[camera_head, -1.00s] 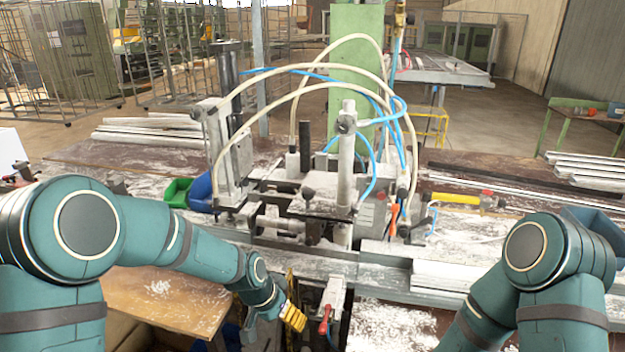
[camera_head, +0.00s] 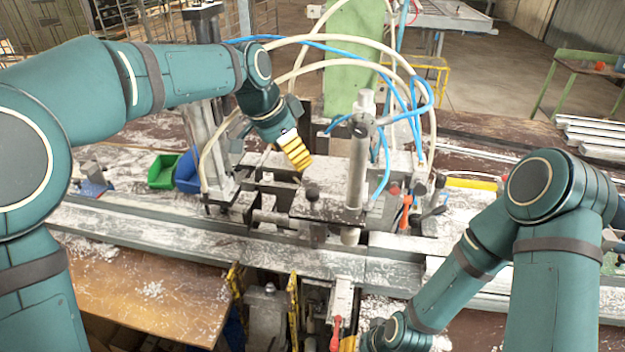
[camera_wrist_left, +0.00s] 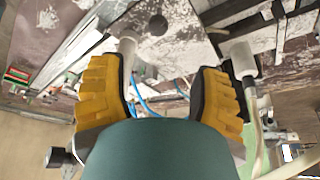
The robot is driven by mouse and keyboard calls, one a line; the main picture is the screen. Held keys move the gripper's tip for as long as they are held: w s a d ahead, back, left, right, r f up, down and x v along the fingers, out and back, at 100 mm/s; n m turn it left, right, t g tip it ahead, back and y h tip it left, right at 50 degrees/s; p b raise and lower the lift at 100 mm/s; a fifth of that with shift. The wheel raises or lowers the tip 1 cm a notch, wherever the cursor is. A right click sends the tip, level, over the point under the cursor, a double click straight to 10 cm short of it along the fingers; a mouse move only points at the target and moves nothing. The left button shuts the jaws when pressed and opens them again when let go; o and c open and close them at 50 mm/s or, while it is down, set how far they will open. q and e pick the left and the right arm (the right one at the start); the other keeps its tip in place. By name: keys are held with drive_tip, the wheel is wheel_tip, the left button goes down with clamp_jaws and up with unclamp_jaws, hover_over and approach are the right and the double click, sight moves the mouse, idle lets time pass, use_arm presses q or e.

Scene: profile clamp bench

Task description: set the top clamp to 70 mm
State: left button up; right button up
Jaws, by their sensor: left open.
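The clamp unit stands at the middle of the bench in the head view. It has an upright grey post (camera_head: 358,165), a chalky flat plate (camera_head: 335,200) and a black knob (camera_head: 312,191) on that plate. I cannot tell which part is the top clamp, and no scale is readable. My left gripper (camera_head: 297,153) is just above and left of the plate, pointing down and right, apart from the knob. In the left wrist view its yellow fingers (camera_wrist_left: 165,95) are spread with nothing between them. My right gripper (camera_head: 349,343) shows only partly at the bottom edge.
White and blue hoses (camera_head: 410,100) loop behind and around the clamp. A red-handled lever (camera_head: 335,335) is below the bench front. Green (camera_head: 163,172) and blue (camera_head: 187,172) bins sit to the left. A wooden board (camera_head: 150,295) lies at front left.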

sight(311, 190)
use_arm(q)
drive_tip(key=x, duration=1.3)
drive_tip(key=shift+s+d+f, duration=0.15)
drive_tip(key=shift+f, duration=0.05)
clamp_jaws()
